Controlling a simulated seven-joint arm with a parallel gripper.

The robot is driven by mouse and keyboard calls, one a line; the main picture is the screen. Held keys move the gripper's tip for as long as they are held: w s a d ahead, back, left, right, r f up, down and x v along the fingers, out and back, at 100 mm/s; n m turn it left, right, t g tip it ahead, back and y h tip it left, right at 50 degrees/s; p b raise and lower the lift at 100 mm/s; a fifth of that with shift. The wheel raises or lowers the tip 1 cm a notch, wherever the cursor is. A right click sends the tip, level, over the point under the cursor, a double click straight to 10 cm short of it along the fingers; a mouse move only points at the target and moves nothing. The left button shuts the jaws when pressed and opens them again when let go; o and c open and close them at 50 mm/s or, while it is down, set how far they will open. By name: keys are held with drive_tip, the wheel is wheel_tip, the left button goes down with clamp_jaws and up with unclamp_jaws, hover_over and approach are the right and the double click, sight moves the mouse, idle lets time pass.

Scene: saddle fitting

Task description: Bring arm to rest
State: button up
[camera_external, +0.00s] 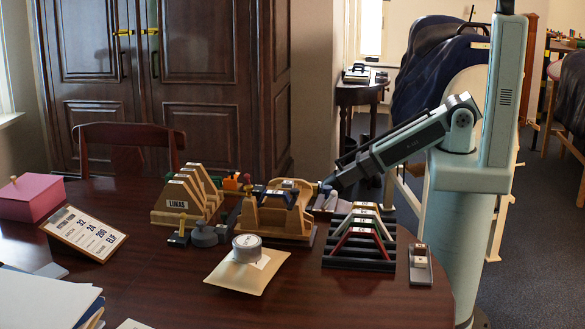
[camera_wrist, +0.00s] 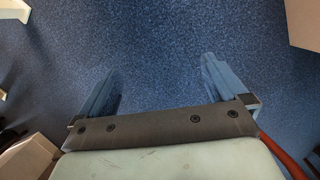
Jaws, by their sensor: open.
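In the wrist view my gripper (camera_wrist: 160,65) is open, its two blue-grey fingers wide apart with nothing between them. Blue carpet shows below and beyond the fingers. In the external view my arm (camera_external: 405,145) slopes down leftward from its column, its dark end over the table's far right part, close behind the wooden saddle-like form (camera_external: 275,215). I cannot make out the fingers clearly there. A rack of white, green and red angled bars (camera_external: 360,238) stands to the right of that form. A wooden stand labelled LUKAS (camera_external: 178,204) is to the left.
The dark table (camera_external: 150,285) also holds a pink box (camera_external: 32,197), an order card (camera_external: 84,232), a padded envelope (camera_external: 235,276) with a round tin (camera_external: 247,248), and a small grey tray (camera_external: 420,268). A chair (camera_external: 125,150) stands behind. The table's front middle is clear.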

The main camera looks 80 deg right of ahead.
drive_tip(key=s+f+n+g, duration=0.1)
drive_tip(key=s+g, duration=0.1)
drive_tip(key=s, duration=1.1)
drive_tip(key=s+d+f+n+g, duration=0.1)
drive_tip(key=s+n+g, duration=0.1)
drive_tip(key=s, duration=1.1)
drive_tip(key=shift+f+n, duration=0.3)
drive_tip(key=shift+d, duration=0.1)
